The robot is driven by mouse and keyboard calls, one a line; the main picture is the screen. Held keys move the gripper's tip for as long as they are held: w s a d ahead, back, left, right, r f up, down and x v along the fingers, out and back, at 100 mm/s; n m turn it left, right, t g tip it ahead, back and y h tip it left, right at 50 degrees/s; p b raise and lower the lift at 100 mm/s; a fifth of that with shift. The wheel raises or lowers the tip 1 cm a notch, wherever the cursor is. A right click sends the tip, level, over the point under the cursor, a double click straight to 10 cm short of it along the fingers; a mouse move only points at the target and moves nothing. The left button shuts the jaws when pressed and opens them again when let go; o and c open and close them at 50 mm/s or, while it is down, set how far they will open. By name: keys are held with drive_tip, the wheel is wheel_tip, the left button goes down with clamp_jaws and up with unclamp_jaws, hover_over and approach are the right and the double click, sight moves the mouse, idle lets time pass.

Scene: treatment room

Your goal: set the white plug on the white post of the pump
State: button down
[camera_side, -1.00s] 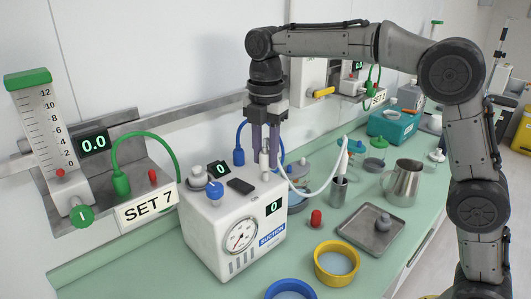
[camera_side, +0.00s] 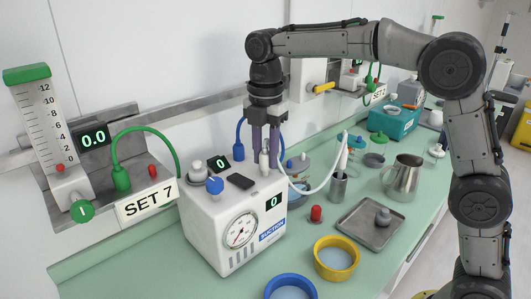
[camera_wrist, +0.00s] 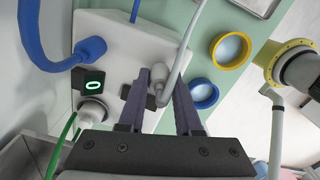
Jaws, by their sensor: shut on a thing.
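The pump (camera_side: 208,235) is a white box with a gauge and a SUCTION label; its top also shows in the wrist view (camera_wrist: 112,30). My gripper (camera_side: 265,152) points straight down over the pump's right rear top. Its two purple fingers are shut on the white plug (camera_side: 264,159), which stands upright at the pump top. In the wrist view the plug (camera_wrist: 158,80) sits between the fingers, with a pale hose leading off it. The white post is not distinguishable under the plug, and I cannot tell whether the two touch.
A blue plug (camera_wrist: 92,48) with a blue hose is on the pump top beside my fingers. A blue knob (camera_side: 214,185) and a grey-white knob (camera_side: 196,167) stand at its left. A red cap (camera_side: 316,213), yellow bowl (camera_side: 335,274) and steel tray (camera_side: 356,229) lie to the right.

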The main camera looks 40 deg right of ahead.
drive_tip(key=shift+f, duration=0.9)
idle(0.7)
drive_tip(key=c, duration=0.5)
unclamp_jaws()
drive_tip(key=shift+r, duration=3.5)
drive_tip(key=shift+d, duration=0.1)
